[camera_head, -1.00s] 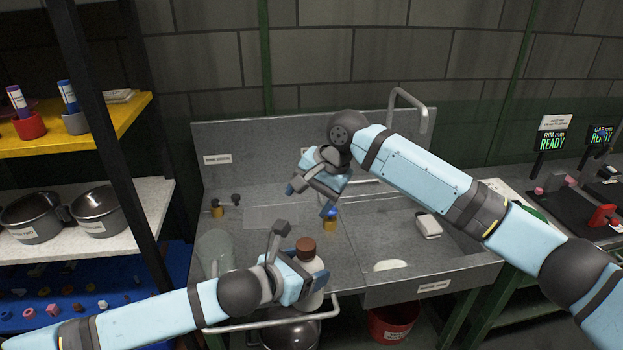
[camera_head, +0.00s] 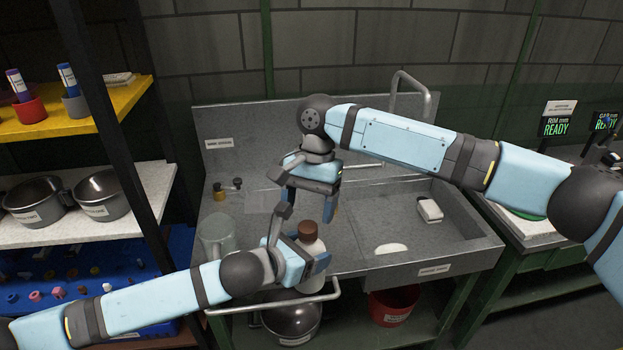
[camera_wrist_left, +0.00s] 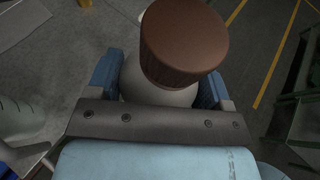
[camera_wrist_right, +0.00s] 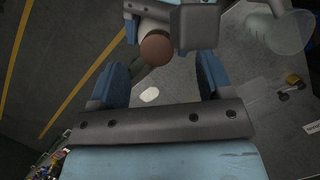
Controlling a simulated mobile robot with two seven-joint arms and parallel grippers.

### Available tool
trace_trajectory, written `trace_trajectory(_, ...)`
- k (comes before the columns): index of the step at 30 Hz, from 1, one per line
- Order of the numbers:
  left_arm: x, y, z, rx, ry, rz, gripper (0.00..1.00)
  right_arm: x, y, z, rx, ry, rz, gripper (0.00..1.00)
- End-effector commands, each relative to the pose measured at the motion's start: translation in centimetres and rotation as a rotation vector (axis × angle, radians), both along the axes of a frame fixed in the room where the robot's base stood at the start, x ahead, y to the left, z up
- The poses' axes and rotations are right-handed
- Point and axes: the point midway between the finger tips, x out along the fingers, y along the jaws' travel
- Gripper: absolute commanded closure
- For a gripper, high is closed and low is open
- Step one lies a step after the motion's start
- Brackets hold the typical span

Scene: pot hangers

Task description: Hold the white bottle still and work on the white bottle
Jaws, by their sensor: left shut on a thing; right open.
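The white bottle (camera_head: 309,246) with a brown cap (camera_head: 308,229) stands upright near the front of the metal sink unit. My left gripper (camera_head: 318,265) is shut around the bottle's body below the cap. In the left wrist view the brown cap (camera_wrist_left: 184,42) rises between the two blue fingers, with the white shoulder (camera_wrist_left: 158,92) under it. My right gripper (camera_head: 312,203) is open and empty, pointing down above and behind the bottle. In the right wrist view the cap (camera_wrist_right: 156,48) lies beyond the open fingers, close to my left gripper.
A clear jug (camera_head: 216,236) stands left of the bottle. A white soap-like block (camera_head: 429,209) and a pale oval piece (camera_head: 391,249) lie in the sink (camera_head: 455,238). A faucet (camera_head: 413,90) rises at the back. A black shelf post (camera_head: 112,130) is at left.

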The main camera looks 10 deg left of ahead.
Motion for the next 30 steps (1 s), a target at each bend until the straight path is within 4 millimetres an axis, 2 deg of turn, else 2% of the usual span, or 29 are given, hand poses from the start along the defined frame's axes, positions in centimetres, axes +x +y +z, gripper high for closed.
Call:
trace_trajectory(3, 0.0, 0.0, 0.1, -0.001, -0.001, 0.0, 0.93, -0.5, 0.1, -1.7, -0.001, 0.0, 0.0, 0.27)
trace_trajectory(9, 0.0, 0.0, 0.1, -0.001, -0.001, 0.0, 0.93, -1.0, 0.3, -3.3, 0.001, -0.001, 0.001, 0.27)
trace_trajectory(19, 0.0, 0.0, 0.0, -0.001, -0.001, 0.0, 0.93, -1.1, 0.3, -3.6, 0.001, -0.001, 0.001, 0.27)
trace_trajectory(27, 0.0, -0.1, 0.1, -0.001, 0.0, -0.002, 0.93, -1.1, 0.4, -3.5, 0.003, -0.002, 0.0, 0.87)
trace_trajectory(30, -0.1, -0.1, 0.1, -0.001, -0.001, -0.003, 0.93, -1.1, 0.4, -3.5, 0.004, -0.002, 0.001, 0.87)
